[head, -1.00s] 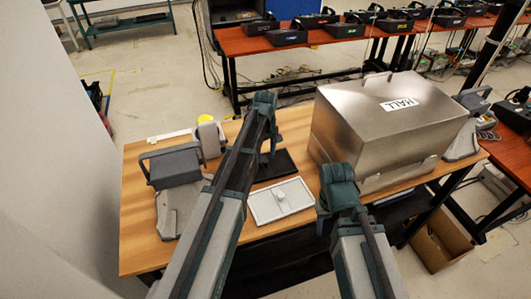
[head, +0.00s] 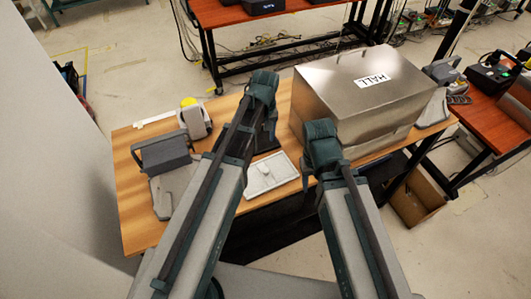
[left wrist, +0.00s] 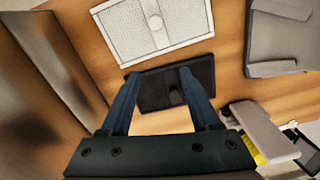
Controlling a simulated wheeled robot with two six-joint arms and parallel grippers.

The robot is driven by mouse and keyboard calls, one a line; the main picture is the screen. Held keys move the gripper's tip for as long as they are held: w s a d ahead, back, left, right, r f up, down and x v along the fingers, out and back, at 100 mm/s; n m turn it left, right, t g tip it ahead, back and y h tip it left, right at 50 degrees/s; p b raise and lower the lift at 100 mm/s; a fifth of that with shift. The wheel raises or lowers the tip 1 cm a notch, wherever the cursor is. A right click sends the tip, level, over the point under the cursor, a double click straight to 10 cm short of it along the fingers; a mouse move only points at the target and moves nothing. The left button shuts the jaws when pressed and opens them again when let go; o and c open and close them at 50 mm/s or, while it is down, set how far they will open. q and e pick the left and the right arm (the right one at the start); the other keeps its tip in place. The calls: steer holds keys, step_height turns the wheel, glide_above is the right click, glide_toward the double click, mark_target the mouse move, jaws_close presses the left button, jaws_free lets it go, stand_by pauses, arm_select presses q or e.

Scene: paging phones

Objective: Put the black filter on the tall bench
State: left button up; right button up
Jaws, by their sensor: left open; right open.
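The black filter (left wrist: 152,92) is a flat dark plate with a raised grip in its middle. It lies on the wooden-topped table. In the left wrist view my left gripper (left wrist: 158,76) is open, its fingers either side of that grip and empty. I cannot tell whether they touch the plate. In the head view my left gripper (head: 266,128) points down over the filter and hides most of it. My right gripper (head: 322,145) is open in front of the steel box, its fingers mostly hidden. I cannot tell which bench is the tall one.
A white panel (head: 281,178) lies nearer me than the filter, and shows in the left wrist view (left wrist: 120,35). A steel box (head: 350,85) marked HALL stands right. A grey device (head: 165,152) stands left. Red-topped benches (head: 225,14) (head: 486,83) stand behind and right.

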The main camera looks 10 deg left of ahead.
arm_select(q)
steer(key=s+d+m, duration=0.3)
steer(key=s+m, duration=0.1)
steer(key=s, duration=0.4)
steer(key=s+d+m, duration=0.3)
steer(key=s+m, duration=0.1)
steer(key=s, duration=0.3)
steer(key=shift+s+d+r+y, duration=0.15)
steer(key=shift+s+y, duration=0.25)
